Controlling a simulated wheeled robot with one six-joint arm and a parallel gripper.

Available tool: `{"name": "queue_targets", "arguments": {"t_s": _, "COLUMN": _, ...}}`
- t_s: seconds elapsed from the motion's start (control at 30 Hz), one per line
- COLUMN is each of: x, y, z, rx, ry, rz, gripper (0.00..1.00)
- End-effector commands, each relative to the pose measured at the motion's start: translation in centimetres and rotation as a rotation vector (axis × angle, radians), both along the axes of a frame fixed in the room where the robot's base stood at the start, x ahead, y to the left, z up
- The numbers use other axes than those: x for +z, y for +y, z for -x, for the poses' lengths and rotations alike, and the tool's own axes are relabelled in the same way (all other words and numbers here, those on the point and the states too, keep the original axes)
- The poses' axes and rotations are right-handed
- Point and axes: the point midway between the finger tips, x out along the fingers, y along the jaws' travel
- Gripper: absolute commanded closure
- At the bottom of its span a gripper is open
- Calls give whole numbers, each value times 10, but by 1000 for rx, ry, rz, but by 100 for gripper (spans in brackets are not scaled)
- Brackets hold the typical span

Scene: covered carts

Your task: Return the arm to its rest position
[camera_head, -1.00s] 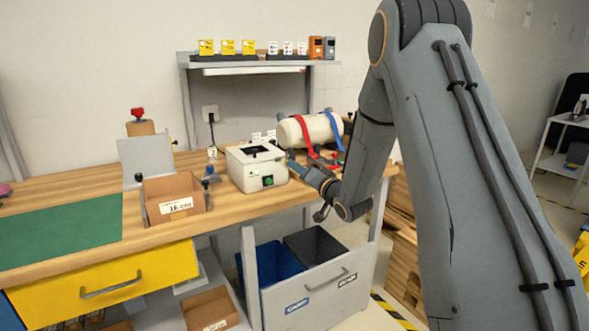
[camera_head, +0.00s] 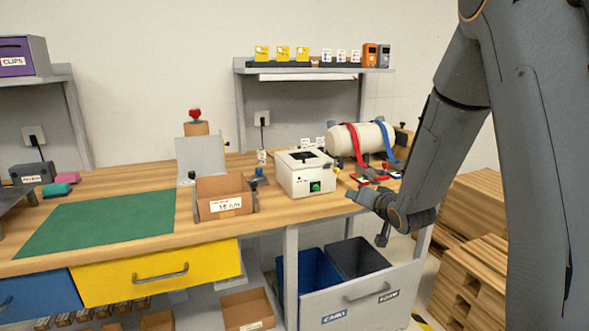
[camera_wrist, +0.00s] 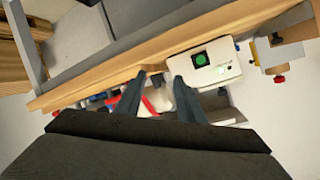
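My gripper (camera_head: 357,195) hangs in front of the bench's right part, near the white box with a green button (camera_head: 305,172). In the wrist view my gripper's two dark fingers (camera_wrist: 158,98) stand apart with a gap between them, and nothing is held in the gap. The white box also shows in the wrist view (camera_wrist: 213,60), just beyond the right finger. My arm fills the right side of the head view, bent down at the elbow.
The wooden bench (camera_head: 100,220) carries a green mat (camera_head: 98,222), a cardboard box (camera_head: 222,197) and a cream cylinder with red and blue straps (camera_head: 361,139). Grey and blue bins (camera_head: 308,270) sit below. Wooden pallets (camera_head: 470,275) stand at right. The mat is clear.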

Motion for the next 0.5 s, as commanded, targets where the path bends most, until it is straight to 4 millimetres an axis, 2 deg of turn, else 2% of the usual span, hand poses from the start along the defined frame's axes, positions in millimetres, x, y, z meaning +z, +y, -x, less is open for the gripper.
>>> {"name": "queue_targets", "arguments": {"t_s": 0.17, "x": -26, "y": -2, "z": 66, "rx": -26, "ry": 281, "rz": 183, "gripper": 65}}
{"name": "queue_targets", "arguments": {"t_s": 0.27, "x": -41, "y": -1, "z": 115, "rx": -10, "ry": 451, "rz": 265, "gripper": 65}}
{"name": "queue_targets", "arguments": {"t_s": 0.37, "x": -52, "y": 4, "z": 172, "rx": 31, "ry": 625, "rz": 330, "gripper": 65}}
{"name": "queue_targets", "arguments": {"t_s": 0.5, "x": -60, "y": 16, "z": 256, "rx": 122, "ry": 859, "rz": 384, "gripper": 65}}
